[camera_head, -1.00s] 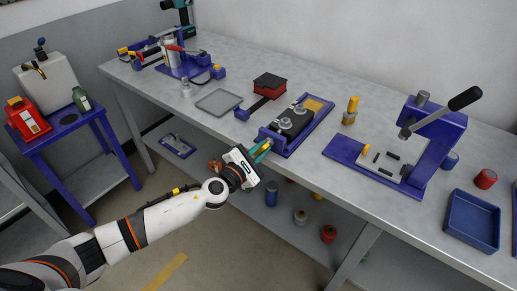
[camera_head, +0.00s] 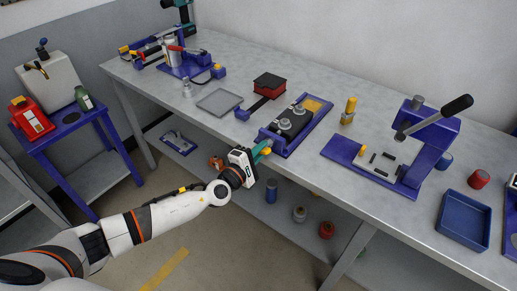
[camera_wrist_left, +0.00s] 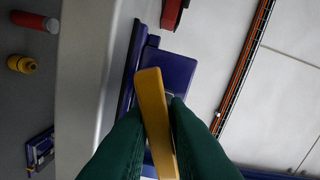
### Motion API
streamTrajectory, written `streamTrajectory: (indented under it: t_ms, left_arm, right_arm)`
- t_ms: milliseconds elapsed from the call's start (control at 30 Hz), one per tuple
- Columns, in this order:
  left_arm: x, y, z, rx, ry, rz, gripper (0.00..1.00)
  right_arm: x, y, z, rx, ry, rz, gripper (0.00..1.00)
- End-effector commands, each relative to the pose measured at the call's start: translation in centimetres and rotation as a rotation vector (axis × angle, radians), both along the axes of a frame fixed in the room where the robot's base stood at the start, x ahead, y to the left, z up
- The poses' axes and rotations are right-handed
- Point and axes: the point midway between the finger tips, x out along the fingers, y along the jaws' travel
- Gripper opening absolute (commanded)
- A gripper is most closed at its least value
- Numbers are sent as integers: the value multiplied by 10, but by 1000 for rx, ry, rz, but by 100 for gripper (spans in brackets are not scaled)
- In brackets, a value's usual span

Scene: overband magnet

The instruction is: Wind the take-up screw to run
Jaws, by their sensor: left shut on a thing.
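My left gripper (camera_head: 262,151) is at the front edge of the workbench, at the near end of a blue fixture (camera_head: 283,148) carrying a black block with two round grey parts (camera_head: 292,120). In the left wrist view, its green fingers (camera_wrist_left: 157,120) are shut on a yellow handle (camera_wrist_left: 154,105), which stands tilted between them. A blue block (camera_wrist_left: 176,75) shows behind the handle. The screw itself is hidden behind the handle and fingers. My right gripper is not in view.
A grey tray (camera_head: 219,102) and a red-and-black box (camera_head: 269,84) stand left of and behind the fixture. A blue lever press (camera_head: 420,150) and a blue bin (camera_head: 463,219) stand to the right. Several small cylinders stand on the shelf below.

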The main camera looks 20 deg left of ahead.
Motion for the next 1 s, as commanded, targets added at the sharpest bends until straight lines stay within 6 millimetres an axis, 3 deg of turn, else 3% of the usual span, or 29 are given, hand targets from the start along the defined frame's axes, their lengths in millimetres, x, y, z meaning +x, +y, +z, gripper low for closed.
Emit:
streamTrajectory:
  t_ms: [467,833,867,1000]
  left_arm:
    - [0,0,1,60,-21,0,0]
    - [0,0,3,338,-117,1,0]
    - [0,0,0,332,-116,0,19]
    - [0,0,0,329,-115,0,40]
  right_arm:
    - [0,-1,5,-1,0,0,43]
    - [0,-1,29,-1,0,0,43]
    - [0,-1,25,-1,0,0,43]
    - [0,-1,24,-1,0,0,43]
